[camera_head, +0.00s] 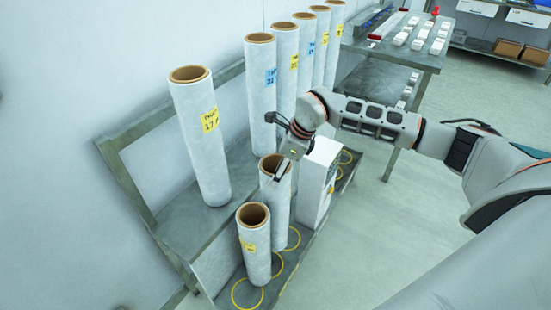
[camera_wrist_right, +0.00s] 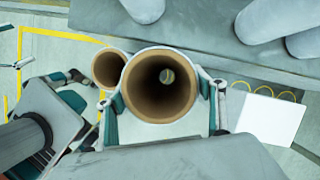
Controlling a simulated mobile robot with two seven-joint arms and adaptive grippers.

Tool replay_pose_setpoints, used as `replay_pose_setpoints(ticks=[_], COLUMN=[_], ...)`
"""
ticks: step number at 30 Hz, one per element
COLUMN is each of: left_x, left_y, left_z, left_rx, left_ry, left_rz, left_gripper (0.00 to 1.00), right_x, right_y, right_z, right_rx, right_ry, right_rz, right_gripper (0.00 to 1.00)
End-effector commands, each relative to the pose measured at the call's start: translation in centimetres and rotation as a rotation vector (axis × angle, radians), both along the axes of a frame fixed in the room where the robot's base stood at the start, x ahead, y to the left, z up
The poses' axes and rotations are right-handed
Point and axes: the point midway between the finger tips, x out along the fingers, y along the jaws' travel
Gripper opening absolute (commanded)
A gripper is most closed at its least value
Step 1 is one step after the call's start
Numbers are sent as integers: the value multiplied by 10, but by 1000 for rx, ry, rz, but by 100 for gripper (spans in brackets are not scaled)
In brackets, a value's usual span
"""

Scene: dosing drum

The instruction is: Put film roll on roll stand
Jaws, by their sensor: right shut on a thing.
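My right gripper (camera_head: 284,170) is shut around the top of a short white film roll (camera_head: 277,200) with a brown core and a yellow label. In the right wrist view the roll's open end (camera_wrist_right: 160,86) lies between the two fingers, and it looks upright. I cannot tell whether its lower end touches the shelf. The grey metal roll stand (camera_head: 184,226) has an upper shelf with tall rolls and a lower shelf marked with yellow rings (camera_head: 247,293). Another short roll (camera_head: 255,245) stands on the lower shelf, nearer than the held one.
A tall roll (camera_head: 202,140) stands alone on the upper shelf, with several more (camera_head: 262,90) farther along. A white box (camera_head: 317,185) stands close beside the held roll. A grey table (camera_head: 385,50) with small white items is at the back. The floor right of the stand is clear.

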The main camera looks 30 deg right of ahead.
Motion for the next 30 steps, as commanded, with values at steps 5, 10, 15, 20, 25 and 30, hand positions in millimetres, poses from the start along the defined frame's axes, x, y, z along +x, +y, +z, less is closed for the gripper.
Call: replay_pose_setpoints(ticks=[5,10,15,20,25,30], left_x=[2,5,5,5,4,5], left_y=[0,1,2,2,2,3], left_z=[0,1,1,-1,-4,-4], left_rx=[3,5,6,7,9,11], left_ry=[-4,-11,-11,-11,-8,-9], left_rz=[-1,0,0,-1,0,-1], left_gripper=[86,86,86,86,86,86], right_x=[2,2,3,2,2,2], right_y=[1,1,1,1,1,1], right_z=[-33,-54,-61,-71,-94,-103], right_rx=[3,2,2,3,3,2], right_ry=[-5,-6,-7,-6,-4,-7], right_rz=[0,0,-1,0,-1,-1], right_gripper=[12,12,12,12,12,12])
